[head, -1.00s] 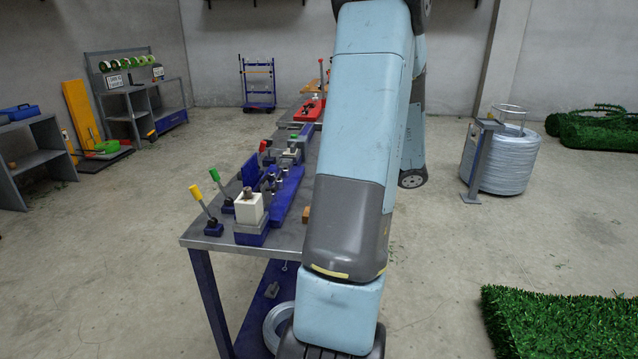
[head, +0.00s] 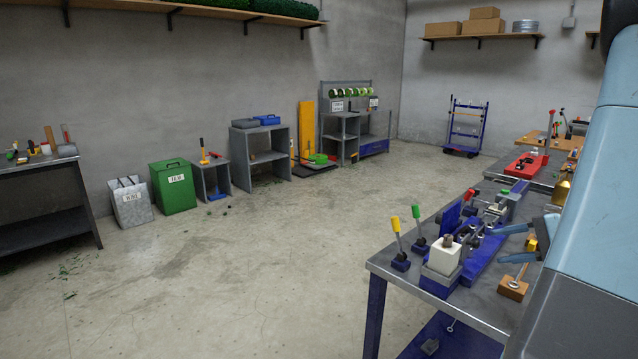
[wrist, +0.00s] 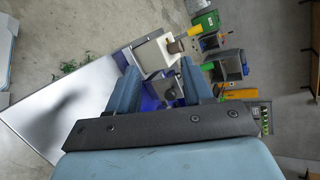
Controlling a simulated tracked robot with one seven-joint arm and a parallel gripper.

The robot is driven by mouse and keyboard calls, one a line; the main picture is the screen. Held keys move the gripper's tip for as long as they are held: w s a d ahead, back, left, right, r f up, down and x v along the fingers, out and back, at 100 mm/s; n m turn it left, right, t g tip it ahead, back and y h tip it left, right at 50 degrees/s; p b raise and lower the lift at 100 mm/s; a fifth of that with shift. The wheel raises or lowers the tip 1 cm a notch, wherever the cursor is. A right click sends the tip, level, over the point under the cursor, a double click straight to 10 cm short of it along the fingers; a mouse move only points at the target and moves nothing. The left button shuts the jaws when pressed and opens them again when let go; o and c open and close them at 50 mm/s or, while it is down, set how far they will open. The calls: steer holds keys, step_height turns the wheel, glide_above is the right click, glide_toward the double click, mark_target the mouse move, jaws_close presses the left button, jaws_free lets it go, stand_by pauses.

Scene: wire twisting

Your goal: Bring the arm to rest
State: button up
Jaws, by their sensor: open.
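My arm (head: 590,200) fills the right edge of the head view. My gripper (head: 495,245) is at the right over the workbench (head: 408,275), with its two blue fingers apart and nothing seen between them. In the wrist view my gripper (wrist: 158,68) also shows open, its fingers pointing toward a blue fixture with a white block (wrist: 155,54). The white block (head: 443,257) stands on a blue base at the bench's near corner, left of my gripper. Whether a finger touches anything on the bench cannot be told.
Yellow-knobbed (head: 395,224) and green-knobbed (head: 416,211) levers rise from the bench. A wooden block (head: 512,289) with a ring lies near my gripper. A green bin (head: 173,190) and shelves line the left wall. The floor (head: 230,280) left of the bench is clear.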

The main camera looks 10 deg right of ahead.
steer(key=s+a+r+n+h, duration=0.3)
steer(key=a+n, duration=0.1)
steer(key=a, duration=0.3)
steer(key=s+a+r+n+g+h, duration=0.1)
steer(key=s+a+r+n+h, duration=0.2)
steer(key=a, duration=0.4)
steer(key=s+a+r+n+g+h, duration=0.1)
steer(key=s+a+r+n+h, duration=0.2)
steer(key=a, duration=0.5)
steer(key=shift+s+r+n+h, duration=0.3)
steer(key=shift+s+n+h, duration=0.3)
steer(key=shift+s+n, duration=0.25)
steer(key=shift+w, duration=0.1)
